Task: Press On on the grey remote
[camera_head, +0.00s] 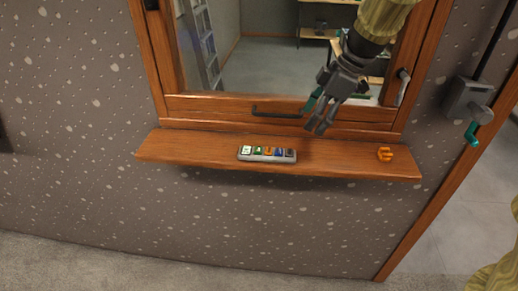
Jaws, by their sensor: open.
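The grey remote (267,159) lies on the wooden window sill, a little left of the sill's middle. It has a row of several coloured buttons: a pale one at the left end, then green, orange, blue and a dark one. Their labels are too small to read, so I cannot tell which is On. My gripper (316,128) hangs above and to the right of the remote, pointing down in front of the window's lower frame. It is open, empty and apart from the remote.
A small orange object (385,153) sits at the right of the wooden sill (340,160). A dark handle (278,113) is on the window frame behind my gripper. A grey latch with a teal-tipped lever (467,103) is at the far right. The sill's left part is clear.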

